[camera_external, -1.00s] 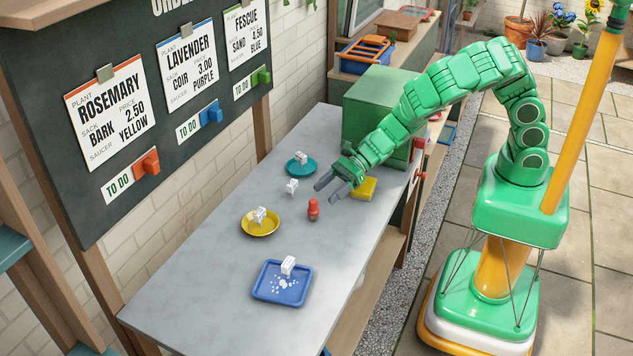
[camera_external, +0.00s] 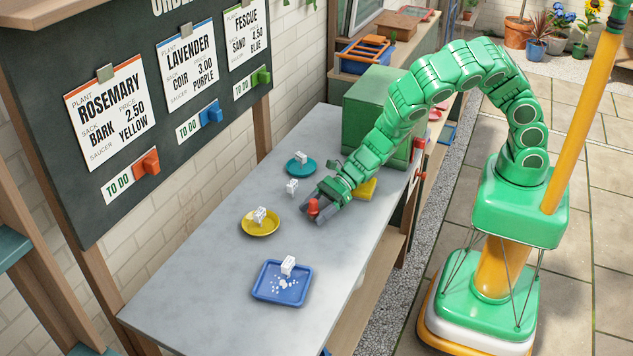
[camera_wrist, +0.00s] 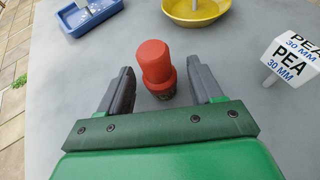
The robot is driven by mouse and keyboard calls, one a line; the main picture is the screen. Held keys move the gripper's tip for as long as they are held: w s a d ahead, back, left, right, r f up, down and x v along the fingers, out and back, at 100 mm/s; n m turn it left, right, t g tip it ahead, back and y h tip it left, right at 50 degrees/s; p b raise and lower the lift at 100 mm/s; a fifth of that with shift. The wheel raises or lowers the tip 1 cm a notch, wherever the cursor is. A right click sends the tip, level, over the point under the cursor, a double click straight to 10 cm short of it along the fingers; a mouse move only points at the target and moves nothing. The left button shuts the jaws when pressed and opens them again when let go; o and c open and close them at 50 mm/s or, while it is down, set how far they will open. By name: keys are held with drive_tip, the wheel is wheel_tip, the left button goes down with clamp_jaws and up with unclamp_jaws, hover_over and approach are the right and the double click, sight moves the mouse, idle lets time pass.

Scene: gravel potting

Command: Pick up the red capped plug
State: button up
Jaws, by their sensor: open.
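The red capped plug (camera_external: 313,206) stands on the grey bench top, with a red cap and a dark lower part. In the wrist view the plug (camera_wrist: 155,64) is upright between the two grey fingers of my gripper (camera_wrist: 163,88), with a visible gap on either side. My gripper (camera_external: 317,209) is open and low over the bench, its fingers on both sides of the plug. The plug's lower part is mostly hidden by the fingers in the external view.
A blue tray (camera_external: 262,294), a yellow saucer (camera_external: 249,228) and a teal saucer (camera_external: 291,170) each hold a white block. Another white block (camera_external: 292,187) labelled PEA 30 MM stands near the plug. A yellow item (camera_external: 367,190) and a green box (camera_external: 361,118) lie behind my gripper.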

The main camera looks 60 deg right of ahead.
drive_tip(key=shift+w+a+f, duration=0.15)
drive_tip(key=shift+w+a, duration=0.05)
drive_tip(key=shift+a, duration=0.15)
drive_tip(key=c, duration=1.1)
drive_tip(key=shift+o, duration=0.2)
